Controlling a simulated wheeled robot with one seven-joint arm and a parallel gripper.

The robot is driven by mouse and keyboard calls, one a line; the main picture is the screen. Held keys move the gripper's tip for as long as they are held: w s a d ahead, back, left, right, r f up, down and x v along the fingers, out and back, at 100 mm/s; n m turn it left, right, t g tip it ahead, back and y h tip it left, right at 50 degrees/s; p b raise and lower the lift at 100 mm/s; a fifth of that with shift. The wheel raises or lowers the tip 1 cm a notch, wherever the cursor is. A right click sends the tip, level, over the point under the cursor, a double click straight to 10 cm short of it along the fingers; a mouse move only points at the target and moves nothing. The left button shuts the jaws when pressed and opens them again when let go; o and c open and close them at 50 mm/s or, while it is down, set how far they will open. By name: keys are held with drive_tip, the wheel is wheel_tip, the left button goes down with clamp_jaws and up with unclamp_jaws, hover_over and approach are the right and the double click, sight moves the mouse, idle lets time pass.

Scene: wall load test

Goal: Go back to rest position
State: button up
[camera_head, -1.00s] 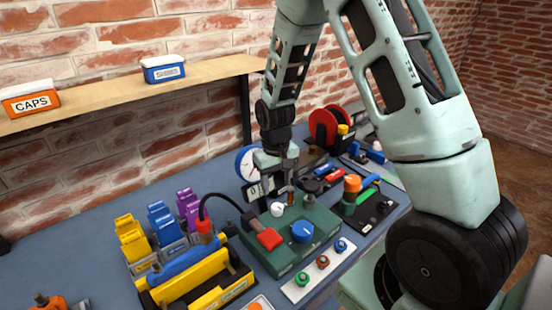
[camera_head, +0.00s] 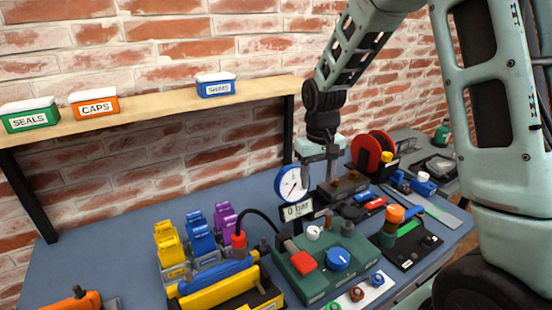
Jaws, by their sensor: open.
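My gripper (camera_head: 319,172) hangs down at the end of my arm, above the back of the workbench (camera_head: 120,240). Its two fingers are apart, and I see nothing held between them. It is just right of the white round gauge (camera_head: 292,184) with the blue rim and in front of the brick wall. The small display (camera_head: 297,210) reading "0 bar" stands below it. The green test box (camera_head: 318,270), with a red block and a blue knob on top, stands lower in the picture, nearer the bench's front.
A shelf (camera_head: 160,116) on the wall holds the SEALS box (camera_head: 29,118), the CAPS box (camera_head: 94,106) and a blue box (camera_head: 215,88). Yellow, blue and purple clips (camera_head: 200,238) and a yellow tray (camera_head: 225,292) stand left of the green box. A red reel (camera_head: 366,152) stands at the right.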

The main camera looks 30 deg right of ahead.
drive_tip(key=shift+a, duration=0.1)
drive_tip(key=s+a+r+n, duration=0.2)
drive_tip(key=s+a, duration=0.2)
drive_tip(key=a, duration=0.6)
drive_tip(key=s+a+r+n, duration=0.1)
drive_tip(key=s+a+n, duration=0.2)
drive_tip(key=s+a, duration=0.4)
drive_tip(key=s+a+r+n, duration=0.1)
drive_tip(key=s+a+n, duration=0.3)
drive_tip(key=s, duration=0.9)
drive_tip(key=a, duration=0.2)
drive_tip(key=shift+a+y, duration=0.4)
drive_tip(key=shift+s, duration=0.1)
